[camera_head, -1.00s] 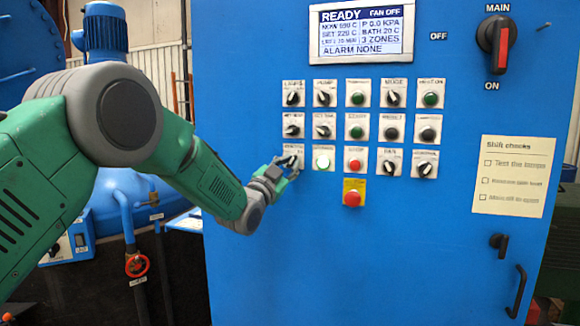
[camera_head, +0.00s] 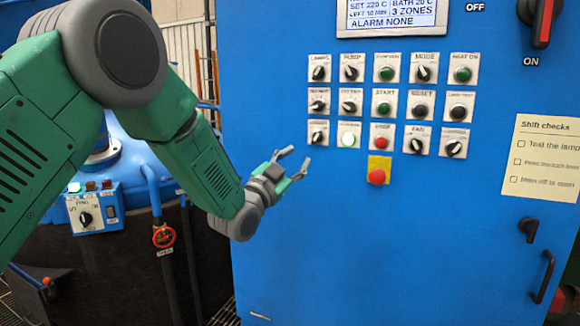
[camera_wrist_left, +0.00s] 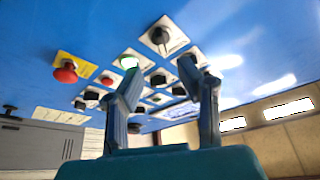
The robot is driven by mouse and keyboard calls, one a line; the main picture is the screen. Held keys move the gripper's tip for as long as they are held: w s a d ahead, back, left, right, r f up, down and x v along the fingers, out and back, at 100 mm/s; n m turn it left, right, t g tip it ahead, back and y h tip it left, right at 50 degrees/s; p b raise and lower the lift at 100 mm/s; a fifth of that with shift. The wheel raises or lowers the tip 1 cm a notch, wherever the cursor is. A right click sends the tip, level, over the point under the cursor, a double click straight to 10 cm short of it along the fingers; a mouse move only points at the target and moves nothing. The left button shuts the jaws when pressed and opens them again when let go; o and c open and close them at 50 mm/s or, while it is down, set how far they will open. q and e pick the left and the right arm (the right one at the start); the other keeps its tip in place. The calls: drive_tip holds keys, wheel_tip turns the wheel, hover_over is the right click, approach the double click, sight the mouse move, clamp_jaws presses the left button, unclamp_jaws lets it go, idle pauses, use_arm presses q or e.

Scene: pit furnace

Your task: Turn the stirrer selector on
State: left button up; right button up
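The bottom-left black selector (camera_head: 318,137) sits on a white plate on the blue cabinet; its label is too blurred to read, so I cannot confirm that it is the stirrer selector. Its knob looks close to upright, tilted slightly. It also shows in the wrist view (camera_wrist_left: 160,37), above the fingers. My left gripper (camera_head: 297,157) is open and empty, below and left of this selector in the head view and apart from it. In the wrist view its fingers (camera_wrist_left: 158,80) stand apart with nothing between them. My right gripper is not in view.
Beside the selector are a lit green button (camera_head: 348,136) and a red button (camera_head: 382,136). A red emergency stop (camera_head: 376,176) on a yellow plate sits lower. More selectors and buttons fill the rows above. The cabinet face (camera_head: 330,250) below is clear.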

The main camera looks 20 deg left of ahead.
use_arm(q)
drive_tip(key=shift+v, duration=1.45)
drive_tip(key=shift+f, duration=0.1)
